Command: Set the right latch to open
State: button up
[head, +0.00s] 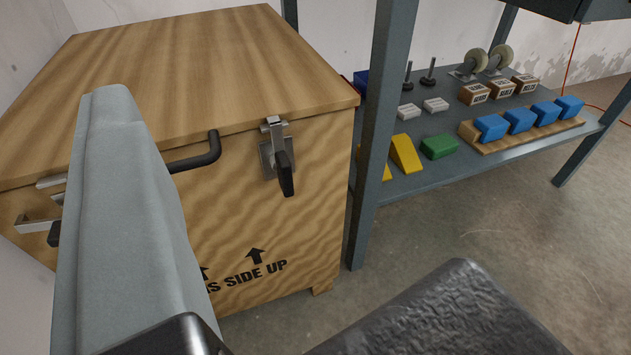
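The right latch (268,158) is on the front of the wooden crate (290,225), near its right corner. It has a metal plate and a black handle (285,175) that hangs downward. Its metal upper part reaches a catch at the lid (190,60) edge; whether it is hooked on is too small to tell. My gripper (288,178) shows as a grey piece at left and a black textured piece at bottom right. They stand wide apart with nothing between them, nearer the camera than the latch. The left latch (38,226) is partly hidden behind the grey piece.
A black bar handle (200,160) sticks out left of the right latch. A grey shelf post (375,140) stands close to the crate's right corner. The shelf (415,185) holds blue blocks, small boxes, casters and wedges. The floor (480,235) in front of the shelf is clear.

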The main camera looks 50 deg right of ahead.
jog(key=s+d+f+h, duration=0.15)
jog(key=d+f, duration=0.35)
jog(key=f, duration=0.5)
jog(key=m+g+h, duration=0.1)
jog(key=m, duration=0.1)
send_near(287, 175)
jog(key=x, duration=1.1)
jog(key=shift+w+d, duration=0.1)
grip_shut()
